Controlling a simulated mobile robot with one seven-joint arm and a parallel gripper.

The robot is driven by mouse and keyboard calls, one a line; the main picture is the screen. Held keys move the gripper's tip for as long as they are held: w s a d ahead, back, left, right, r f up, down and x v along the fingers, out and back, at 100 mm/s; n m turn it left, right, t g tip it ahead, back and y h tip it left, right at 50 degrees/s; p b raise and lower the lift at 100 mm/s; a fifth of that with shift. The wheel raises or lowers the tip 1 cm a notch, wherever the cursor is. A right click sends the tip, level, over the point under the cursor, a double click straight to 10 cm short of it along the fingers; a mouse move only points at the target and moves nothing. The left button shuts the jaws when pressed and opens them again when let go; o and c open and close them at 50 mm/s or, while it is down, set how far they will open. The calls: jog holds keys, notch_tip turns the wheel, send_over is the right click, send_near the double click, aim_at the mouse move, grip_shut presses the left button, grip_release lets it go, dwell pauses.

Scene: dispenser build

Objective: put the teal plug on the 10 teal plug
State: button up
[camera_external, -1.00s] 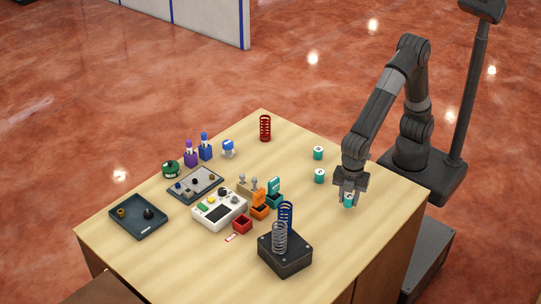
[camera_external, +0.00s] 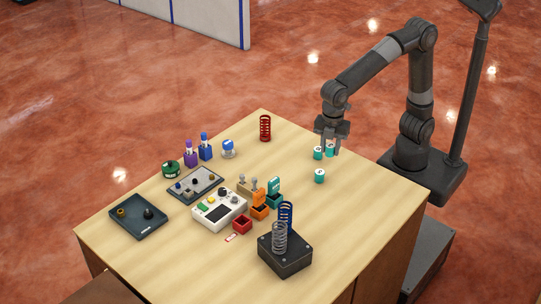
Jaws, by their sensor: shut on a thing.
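My gripper (camera_external: 331,147) is shut on a teal plug (camera_external: 330,150) with a white top, near the back right part of the table. A second teal plug (camera_external: 318,154) stands upright just left of the held one. I cannot tell whether the two touch, or how high the held plug is above the table. A third teal plug (camera_external: 319,176) stands upright nearer the camera. The markings on the plug tops are too small to read, so I cannot tell which is the 10.
A red spring (camera_external: 265,128) stands to the left at the back. A black block (camera_external: 286,257) with grey and blue springs, a white device (camera_external: 219,210), a teal bin (camera_external: 274,196) and a dark tray (camera_external: 138,218) stand further left and forward. The table's right side is bare.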

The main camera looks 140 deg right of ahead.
notch_tip(320, 180, up, 2)
send_over(320, 149)
jog(key=s+d+r, duration=0.2)
jog(key=s+d, duration=0.4)
jog(key=s, duration=0.4)
jog(key=shift+n, duration=0.3)
jog(key=w+a+f, duration=0.2)
jog(key=w, duration=0.1)
jog(key=w+a+f, duration=0.2)
jog(key=w+f, duration=0.1)
jog(key=w+a+f, duration=0.1)
jog(key=w+f, duration=0.1)
jog(key=w, duration=0.1)
jog(key=shift+w+a+f, duration=0.15)
jog(key=shift+w+a, duration=0.25)
jog(key=shift+w+f, duration=0.1)
jog(key=shift+f, duration=2)
jog(key=shift+f, duration=0.15)
jog(key=o, duration=1)
